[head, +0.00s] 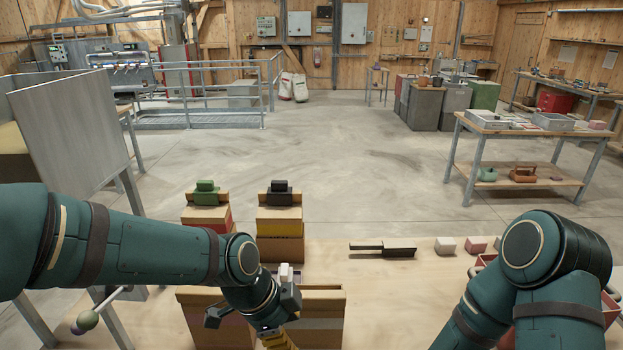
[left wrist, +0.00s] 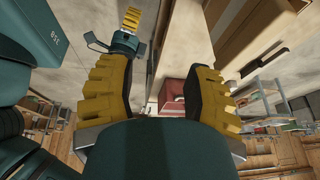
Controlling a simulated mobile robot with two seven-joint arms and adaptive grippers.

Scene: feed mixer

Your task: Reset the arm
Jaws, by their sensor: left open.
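My left arm reaches in from the left in the head view. Its gripper (head: 276,338) points down at the bottom edge, over the near tan boxes (head: 318,308). In the left wrist view, the yellow fingers of this gripper (left wrist: 156,82) stand apart with nothing between them. My right arm (head: 545,275) is folded at the lower right of the head view, with its gripper out of that frame. Another gripper with a yellow finger (left wrist: 131,20) shows at the top of the left wrist view. It appears to be my right one, and its opening is unclear.
A green block (head: 205,193) and a black block (head: 280,192) sit on box stacks beyond my left arm. A dark flat tool (head: 383,249) and small pale and pink blocks (head: 446,245) lie on the tabletop (head: 385,285). A grey panel (head: 70,130) stands at left. The floor beyond is open.

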